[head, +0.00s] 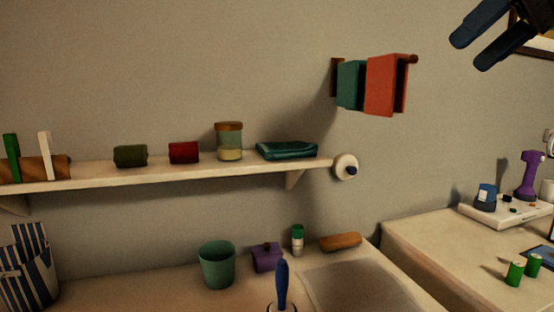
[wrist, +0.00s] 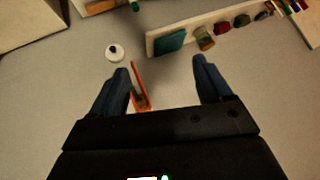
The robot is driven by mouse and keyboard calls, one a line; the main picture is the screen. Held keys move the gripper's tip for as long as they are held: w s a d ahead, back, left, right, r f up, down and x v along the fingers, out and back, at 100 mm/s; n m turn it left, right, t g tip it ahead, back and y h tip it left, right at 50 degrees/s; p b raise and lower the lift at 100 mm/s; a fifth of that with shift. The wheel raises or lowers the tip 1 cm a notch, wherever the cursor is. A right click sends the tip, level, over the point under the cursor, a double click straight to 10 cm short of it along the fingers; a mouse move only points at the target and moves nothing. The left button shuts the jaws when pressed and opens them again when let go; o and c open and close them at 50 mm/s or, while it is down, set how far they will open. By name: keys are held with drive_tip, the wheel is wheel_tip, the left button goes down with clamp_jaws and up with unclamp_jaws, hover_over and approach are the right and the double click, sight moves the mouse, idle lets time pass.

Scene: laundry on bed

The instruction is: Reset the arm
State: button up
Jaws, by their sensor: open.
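My gripper (head: 480,38) shows at the top right of the head view, high in front of the wall. Its two dark blue fingers are apart with nothing held between them. In the wrist view the same open fingers (wrist: 165,80) reach forward over the dark gripper body. The red cloth (wrist: 140,88) hanging on the wall rack shows beside the left finger in the wrist view. I cannot tell whether it is touched there; in the head view the gripper is apart from the rack.
A wall rack holds a green cloth (head: 350,86) and a red cloth (head: 386,85). A shelf (head: 200,165) carries rolls, a jar (head: 229,141) and a folded teal cloth (head: 287,150). Below stand a green cup (head: 217,264) and small items. A right-hand counter (head: 430,245) holds a purple device (head: 529,176).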

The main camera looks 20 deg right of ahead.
drive_tip(key=w+a+f+m+t+y, duration=0.1)
drive_tip(key=w+a+f+t+y, duration=0.15)
drive_tip(key=w+a+f, duration=0.4)
drive_tip(key=w+a+f+m+t+y, duration=0.1)
drive_tip(key=w+f+m+t+y, duration=0.2)
drive_tip(key=f, duration=0.6)
drive_tip(key=s+a+f+m+t+h, duration=0.2)
drive_tip(key=s+a+f+m+h, duration=0.15)
drive_tip(key=f, duration=0.75)
drive_tip(key=s+a+f+m+t+h, duration=0.2)
drive_tip(key=a+f+h, duration=0.15)
drive_tip(key=f, duration=0.75)
drive_tip(key=s+a+f+g+h, duration=0.1)
drive_tip(key=s+a+f+h, duration=0.1)
drive_tip(key=s+f, duration=0.6)
drive_tip(key=s+a+f+g+h, duration=0.1)
drive_tip(key=s+a+f+h, duration=0.2)
drive_tip(key=s, duration=0.9)
drive_tip(key=s+d+r+n+y, duration=0.1)
drive_tip(key=s+n, duration=0.7)
drive_tip(key=s, duration=1.2)
drive_tip(key=shift+r+y, duration=0.2)
drive_tip(key=shift+y, duration=0.25)
